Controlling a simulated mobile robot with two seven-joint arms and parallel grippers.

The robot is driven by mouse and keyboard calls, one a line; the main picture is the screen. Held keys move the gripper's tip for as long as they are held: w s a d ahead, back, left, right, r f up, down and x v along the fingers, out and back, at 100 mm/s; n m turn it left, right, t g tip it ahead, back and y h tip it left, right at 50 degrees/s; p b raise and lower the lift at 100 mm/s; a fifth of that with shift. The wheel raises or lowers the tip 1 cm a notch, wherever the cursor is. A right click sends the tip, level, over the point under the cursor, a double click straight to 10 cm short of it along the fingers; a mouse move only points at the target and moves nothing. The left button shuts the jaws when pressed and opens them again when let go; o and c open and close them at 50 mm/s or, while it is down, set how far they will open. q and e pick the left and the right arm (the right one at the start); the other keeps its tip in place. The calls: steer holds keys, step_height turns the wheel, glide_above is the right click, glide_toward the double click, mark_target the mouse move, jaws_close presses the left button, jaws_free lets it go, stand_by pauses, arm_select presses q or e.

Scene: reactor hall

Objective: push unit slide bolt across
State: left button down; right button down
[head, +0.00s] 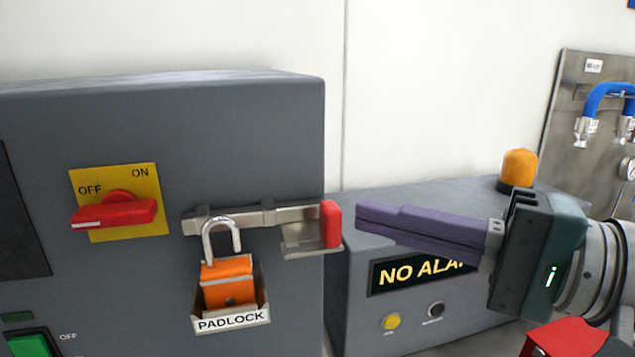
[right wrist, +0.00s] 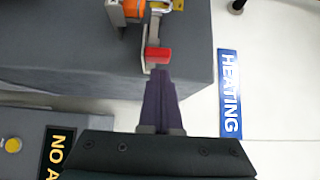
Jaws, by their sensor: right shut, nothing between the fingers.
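The slide bolt (head: 262,215) is a metal bar lying level on the front of the grey unit (head: 200,120), with a red end knob (head: 331,223) at the unit's right edge. My right gripper (head: 360,217) is shut and empty, its purple fingers pointing left just right of the red knob. In the right wrist view the fingertips (right wrist: 158,72) are close to the red knob (right wrist: 158,55); I cannot tell whether they touch. An orange padlock (head: 228,282) with its shackle up sits in a holder marked PADLOCK below the bolt. My left gripper is not in view.
A red rotary switch (head: 115,212) on a yellow plate is left of the bolt. A lower grey box with a NO ALARM display (head: 415,272) and an amber lamp (head: 518,168) stands right, below my gripper.

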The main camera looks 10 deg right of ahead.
mark_target(317, 233)
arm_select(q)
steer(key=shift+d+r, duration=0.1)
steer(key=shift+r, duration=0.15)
arm_select(e)
steer(key=shift+a, duration=0.4)
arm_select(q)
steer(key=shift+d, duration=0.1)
arm_select(e)
steer(key=shift+a, duration=0.1)
steer(key=a, duration=0.5)
steer(key=shift+s, duration=0.15)
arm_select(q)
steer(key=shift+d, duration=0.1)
